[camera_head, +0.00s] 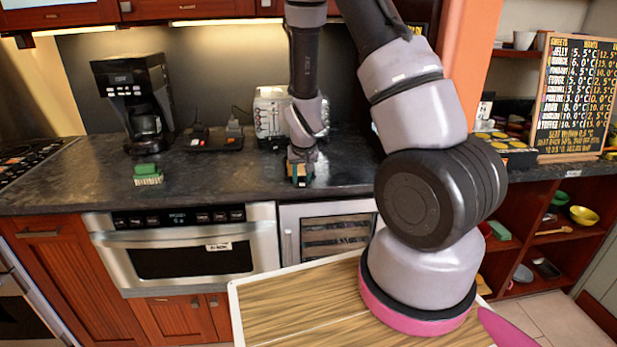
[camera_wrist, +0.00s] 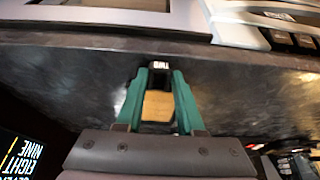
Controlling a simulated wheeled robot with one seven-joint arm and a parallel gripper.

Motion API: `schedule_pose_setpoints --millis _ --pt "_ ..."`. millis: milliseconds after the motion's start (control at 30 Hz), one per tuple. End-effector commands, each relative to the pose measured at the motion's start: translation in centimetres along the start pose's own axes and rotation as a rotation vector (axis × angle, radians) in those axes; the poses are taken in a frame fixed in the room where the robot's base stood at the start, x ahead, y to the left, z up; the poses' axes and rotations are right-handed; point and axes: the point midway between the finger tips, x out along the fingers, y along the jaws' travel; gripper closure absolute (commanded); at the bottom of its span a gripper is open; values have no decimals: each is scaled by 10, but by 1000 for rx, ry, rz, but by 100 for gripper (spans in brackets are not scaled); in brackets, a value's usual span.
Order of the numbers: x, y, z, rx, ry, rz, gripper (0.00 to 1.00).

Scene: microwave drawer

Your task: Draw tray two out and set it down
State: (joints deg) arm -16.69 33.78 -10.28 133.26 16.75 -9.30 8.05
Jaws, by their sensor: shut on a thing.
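My gripper (camera_head: 299,178) is over the front part of the dark counter, with its green fingers pointing down. In the wrist view the two green fingers (camera_wrist: 159,100) are shut on a small tan thing.
A coffee maker (camera_head: 133,105), a green-topped brush (camera_head: 147,174), and a toaster (camera_head: 273,115) stand on the counter (camera_head: 235,180). Below are a microwave drawer (camera_head: 190,250) and a glass-fronted cooler (camera_head: 335,232). A chalkboard (camera_head: 575,95) stands right. The counter between brush and gripper is clear.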

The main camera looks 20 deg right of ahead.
Motion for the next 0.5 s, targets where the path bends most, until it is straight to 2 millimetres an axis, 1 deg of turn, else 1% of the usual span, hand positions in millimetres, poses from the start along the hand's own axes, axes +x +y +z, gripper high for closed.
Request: schedule_pose_setpoints --millis 33,500 --pt "0 -5 0 -2 0 -1 100" --pt "0 -38 0 -2 0 -1 100"
